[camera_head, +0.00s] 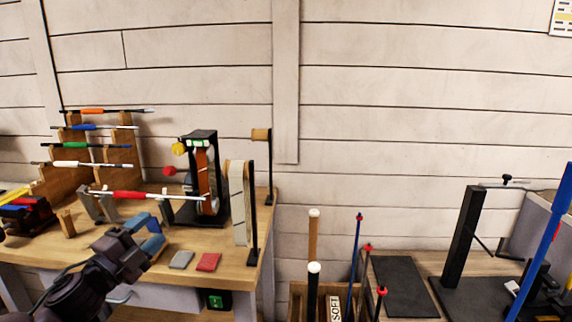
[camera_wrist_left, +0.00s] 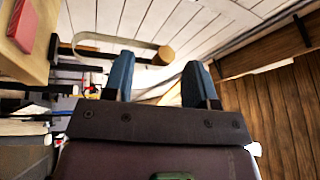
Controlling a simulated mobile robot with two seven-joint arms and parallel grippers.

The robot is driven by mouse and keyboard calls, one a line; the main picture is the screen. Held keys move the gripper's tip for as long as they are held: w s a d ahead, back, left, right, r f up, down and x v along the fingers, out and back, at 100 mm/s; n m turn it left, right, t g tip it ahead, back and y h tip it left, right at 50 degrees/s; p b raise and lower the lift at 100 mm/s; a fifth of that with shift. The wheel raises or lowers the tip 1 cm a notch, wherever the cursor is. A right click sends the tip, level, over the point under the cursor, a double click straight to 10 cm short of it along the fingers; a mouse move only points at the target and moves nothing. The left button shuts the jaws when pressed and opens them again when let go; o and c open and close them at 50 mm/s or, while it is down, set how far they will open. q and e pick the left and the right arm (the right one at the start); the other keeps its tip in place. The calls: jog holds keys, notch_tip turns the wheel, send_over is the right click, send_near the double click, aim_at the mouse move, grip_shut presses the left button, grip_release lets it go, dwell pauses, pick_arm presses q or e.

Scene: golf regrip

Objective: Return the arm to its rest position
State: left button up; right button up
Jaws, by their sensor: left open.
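My left arm comes in from the lower left in the head view. Its gripper (camera_head: 148,233) is open, with two blue fingers spread apart above the front part of the wooden workbench (camera_head: 235,275). Nothing shows between the fingers. In the left wrist view the same open gripper (camera_wrist_left: 158,80) has an empty gap, with white wall boards beyond it. A club shaft with a red grip (camera_head: 130,195) lies across grey supports behind the gripper, apart from it. My right gripper does not show.
A stepped wooden rack (camera_head: 70,175) holds several coloured grips at the back left. A black stand with tape rolls (camera_head: 203,180) stands behind the gripper. Grey (camera_head: 181,260) and red (camera_head: 208,262) pads lie to its right. Upright clubs (camera_head: 313,240) stand in a box beyond the bench's right end.

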pick_arm(q)
jog(key=s+f+n+g+y+p, duration=0.1)
jog(key=s+f+n+g+y, duration=0.15)
jog(key=s+f+n, duration=0.55)
jog(key=s+f+n+g+y, duration=0.1)
jog(key=s+f+n+y, duration=0.35)
jog(key=f, duration=0.65)
jog(key=s+f+n+g, duration=0.1)
jog(key=s+f+n, duration=0.1)
jog(key=s+f, duration=0.2)
jog(key=s+f+n+g+y+p, duration=0.1)
jog(key=s+f, duration=0.3)
jog(key=s, duration=0.6)
jog(key=s+f+n+g+p, duration=0.1)
jog(key=s+f+n, duration=0.3)
jog(key=s, duration=0.4)
jog(key=shift+d+f+g+y, duration=0.35)
jog(key=shift+d+g+y, duration=0.05)
jog(key=shift+g, duration=0.15)
